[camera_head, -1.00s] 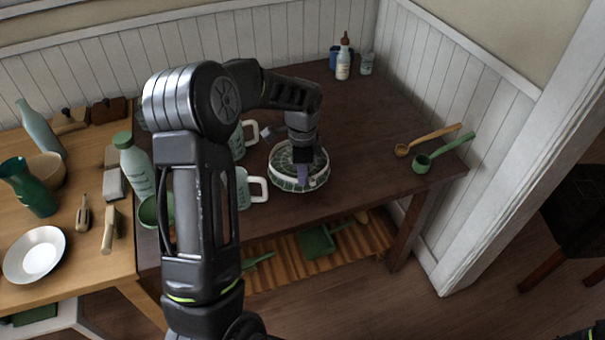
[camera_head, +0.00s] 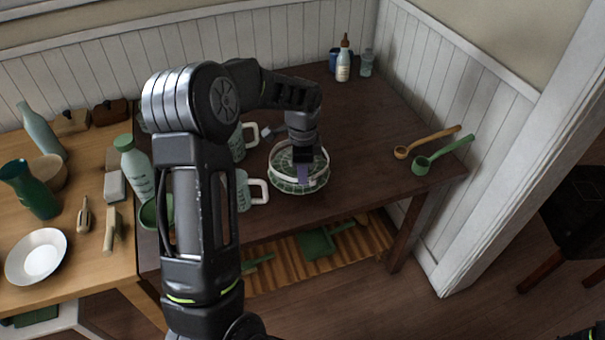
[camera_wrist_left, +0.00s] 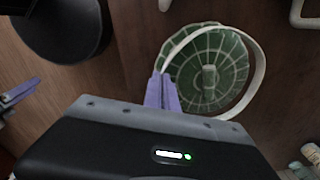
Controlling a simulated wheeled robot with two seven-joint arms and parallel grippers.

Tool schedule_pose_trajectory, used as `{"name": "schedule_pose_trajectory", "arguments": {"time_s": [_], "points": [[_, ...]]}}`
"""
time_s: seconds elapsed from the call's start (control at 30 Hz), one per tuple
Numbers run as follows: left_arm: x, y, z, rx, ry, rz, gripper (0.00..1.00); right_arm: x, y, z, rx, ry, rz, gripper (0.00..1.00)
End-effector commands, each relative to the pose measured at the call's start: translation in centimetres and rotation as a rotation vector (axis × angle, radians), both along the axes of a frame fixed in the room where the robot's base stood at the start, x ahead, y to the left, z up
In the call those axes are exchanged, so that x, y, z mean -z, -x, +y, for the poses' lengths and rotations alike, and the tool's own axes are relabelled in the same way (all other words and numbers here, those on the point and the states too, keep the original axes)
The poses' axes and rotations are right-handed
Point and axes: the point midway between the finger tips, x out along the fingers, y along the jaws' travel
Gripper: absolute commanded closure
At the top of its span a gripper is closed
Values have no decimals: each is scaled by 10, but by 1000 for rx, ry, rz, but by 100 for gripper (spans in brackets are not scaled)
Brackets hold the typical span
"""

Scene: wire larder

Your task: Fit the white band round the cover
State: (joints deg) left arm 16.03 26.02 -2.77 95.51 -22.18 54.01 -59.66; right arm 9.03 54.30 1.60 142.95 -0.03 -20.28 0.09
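The cover (camera_wrist_left: 190,75) is a round, green, ribbed piece with a knob in its middle. In the head view the cover (camera_head: 289,186) is on the dark table. The white band (camera_wrist_left: 262,75) is a thin hoop that encircles part of the cover but sits off-centre, standing clear of its edge on the right in the wrist view. My left gripper (camera_wrist_left: 162,80) has its lavender fingers together at the band's left side, seemingly pinching it. In the head view my left gripper (camera_head: 303,177) points down over the cover.
White-handled mugs (camera_head: 257,190) stand close to the left of the cover. Wooden (camera_head: 402,152) and green (camera_head: 421,165) ladles lie at the right, bottles (camera_head: 343,66) at the back. The dark table (camera_head: 365,130) is clear between them.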

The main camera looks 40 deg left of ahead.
Motion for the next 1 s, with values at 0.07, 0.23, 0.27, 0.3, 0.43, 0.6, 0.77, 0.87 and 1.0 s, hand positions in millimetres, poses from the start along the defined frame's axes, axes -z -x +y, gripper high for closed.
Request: {"name": "schedule_pose_trajectory", "arguments": {"time_s": [0.07, 0.23, 0.27, 0.3, 0.43, 0.6, 0.77, 0.87, 1.0], "points": [[0, 0, 0, 0, 0, 0, 100, 0, 0, 0, 0, 0, 0, 0], [0, 0, 0, 0, 0, 0, 100, 0, 0, 0, 0, 0, 0, 0], [0, 0, 0, 0, 0, 0, 100, 0, 0, 0, 0, 0, 0, 0], [0, 0, 0, 0, 0, 0, 100, 0, 0, 0, 0, 0, 0, 0], [0, 0, 0, 0, 0, 0, 100, 0, 0, 0, 0, 0, 0, 0], [0, 0, 0, 0, 0, 0, 100, 0, 0, 0, 0, 0, 0, 0], [1, 0, 0, 0, 0, 0, 100, 1, 0, 0, 0, 0, 0, 0], [5, 0, 0, 0, 0, 0, 100, 3, 0, 0, 0, 0, 0, 0], [9, 0, 0, 0, 0, 0, 100, 6, 0, 0, 0, 0, 0, 0]]}}
